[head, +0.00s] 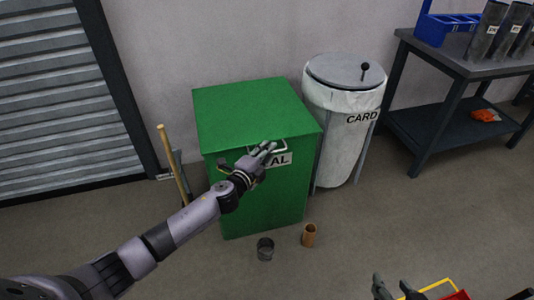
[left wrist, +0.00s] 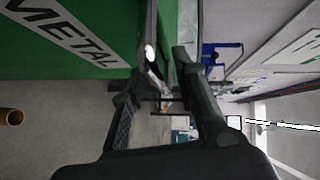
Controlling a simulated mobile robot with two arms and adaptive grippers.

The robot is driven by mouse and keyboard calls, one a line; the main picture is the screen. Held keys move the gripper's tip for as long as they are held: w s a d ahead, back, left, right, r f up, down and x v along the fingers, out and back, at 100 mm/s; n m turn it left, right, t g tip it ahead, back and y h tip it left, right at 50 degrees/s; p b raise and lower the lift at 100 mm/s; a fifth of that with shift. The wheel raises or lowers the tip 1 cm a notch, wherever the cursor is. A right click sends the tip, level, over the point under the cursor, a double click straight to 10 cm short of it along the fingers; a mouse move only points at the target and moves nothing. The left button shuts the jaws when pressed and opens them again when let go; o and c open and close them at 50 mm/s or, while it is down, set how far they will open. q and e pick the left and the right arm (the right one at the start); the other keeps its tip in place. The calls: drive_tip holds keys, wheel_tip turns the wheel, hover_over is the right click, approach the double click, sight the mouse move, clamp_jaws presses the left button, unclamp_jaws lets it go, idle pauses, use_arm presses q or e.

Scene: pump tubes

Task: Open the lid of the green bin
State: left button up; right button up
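The green bin (head: 262,200) stands against the wall with its lid (head: 250,108) down. A metal handle (head: 285,147) shows at the lid's front edge, above a white label, which reads METAL in the left wrist view (left wrist: 62,32). My left gripper (head: 266,152) is at the bin's front, beside the handle, and covers part of the label. In the left wrist view its fingers (left wrist: 166,75) are apart, with a shiny metal piece at their tips; I cannot tell whether they touch it. My right gripper (head: 394,288) shows only its spread fingertips at the bottom edge.
A white bin with a grey lid (head: 345,72) stands close on the right. A dark table (head: 463,62) is further right. A wooden handle (head: 173,160) leans at the left. A dark cup (head: 265,249) and a brown cylinder (head: 309,235) stand on the floor in front.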

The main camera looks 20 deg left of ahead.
use_arm(q)
clamp_jaws()
idle(0.6)
